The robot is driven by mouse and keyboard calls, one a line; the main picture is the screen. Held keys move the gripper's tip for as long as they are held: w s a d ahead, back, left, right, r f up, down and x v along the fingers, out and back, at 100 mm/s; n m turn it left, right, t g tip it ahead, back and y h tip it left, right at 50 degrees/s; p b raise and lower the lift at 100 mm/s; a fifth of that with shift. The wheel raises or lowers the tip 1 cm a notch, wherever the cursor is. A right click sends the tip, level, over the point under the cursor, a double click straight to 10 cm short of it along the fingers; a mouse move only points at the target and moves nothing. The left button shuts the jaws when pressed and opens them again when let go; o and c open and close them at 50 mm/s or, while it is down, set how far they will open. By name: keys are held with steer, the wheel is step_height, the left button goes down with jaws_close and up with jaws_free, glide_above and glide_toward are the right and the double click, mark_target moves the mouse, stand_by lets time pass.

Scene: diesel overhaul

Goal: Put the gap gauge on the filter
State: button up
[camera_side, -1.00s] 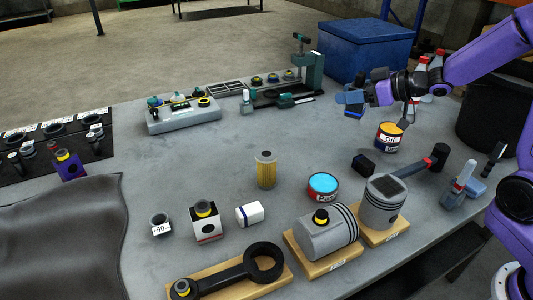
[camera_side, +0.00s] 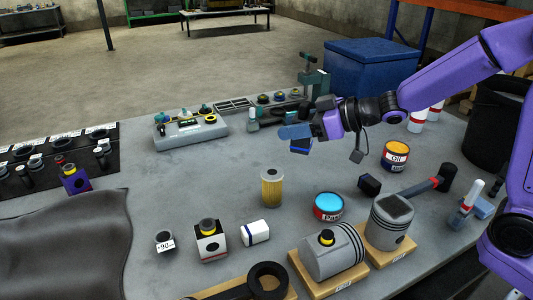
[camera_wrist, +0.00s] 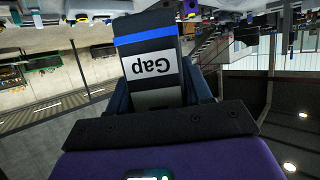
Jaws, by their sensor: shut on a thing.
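The filter (camera_side: 272,190), a yellow pleated cylinder with a grey top, stands upright on the grey bench in the side view. My gripper (camera_side: 298,138) is above the bench, up and slightly right of the filter in the picture, and apart from it. It is shut on the gap gauge, a dark block with a blue band and a white label reading "Gap", which fills the middle of the wrist view (camera_wrist: 152,65). In the side view the gauge is small and partly hidden by the fingers. The filter cannot be made out in the wrist view.
A grey gauge unit (camera_side: 190,132) is behind left. Bench left of the filter is clear.

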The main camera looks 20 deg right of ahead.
steer(key=w+a+f, duration=0.1)
steer(key=w+f, duration=0.1)
steer(key=w+a+f, duration=0.1)
steer(key=w+f, duration=0.1)
steer(key=w, duration=0.1)
steer(key=w+a+f, duration=0.1)
steer(key=w+f, duration=0.1)
steer(key=shift+w+a+f, duration=0.1)
steer(key=shift+w+f, duration=0.1)
steer(key=shift+f, duration=0.2)
steer(key=shift+w+f, duration=0.15)
steer(key=shift+f, duration=0.2)
steer(key=shift+a+f, duration=0.1)
steer(key=shift+f, duration=1.35)
steer(key=shift+f, duration=0.15)
steer(key=o, duration=1.3)
steer(key=v, duration=1.2)
